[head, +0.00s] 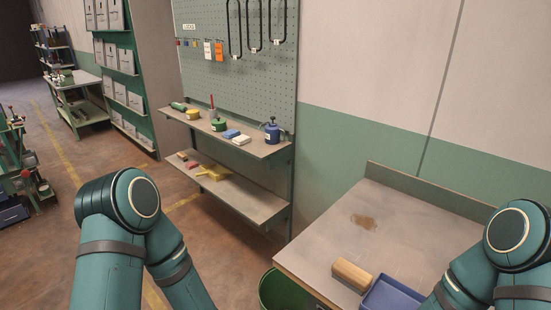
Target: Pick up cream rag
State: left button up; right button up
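A small cream, folded-looking item (241,140), which looks like the cream rag, lies on the upper wall shelf (268,152) near its front edge. A similar flat blue item (231,133) lies just left of it, and a blue bottle-like container (272,133) stands to its right. Nothing of mine touches the cream item. My two arms show in the lower left and lower right, but both grippers are outside the picture.
A green-and-yellow-topped row of small items (193,114) is further left on the shelf. A lower shelf (250,205) holds a yellow dustpan-like thing (214,172). A workbench (320,240) at right carries a wooden block (352,275) and blue tray (390,298). A green bin (275,292) stands beside it.

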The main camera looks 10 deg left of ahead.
aim_at(240, 140)
jog(key=k, duration=0.7)
jog(key=k+z, duration=0.35)
jog(key=k+l+z, duration=0.1)
jog(key=z, duration=0.3)
jog(key=j+z, duration=0.15)
jog(key=z, duration=0.3)
jog(key=j+z, duration=0.2)
jog(key=z, duration=0.25)
jog(key=i+j, duration=0.1)
jog(key=j, duration=0.7)
jog(key=i+j, duration=0.1)
jog(key=j, duration=1.45)
jog(key=i+j, duration=0.15)
jog(key=j, duration=0.6)
jog(key=i+j, duration=0.1)
jog(key=j, duration=0.7)
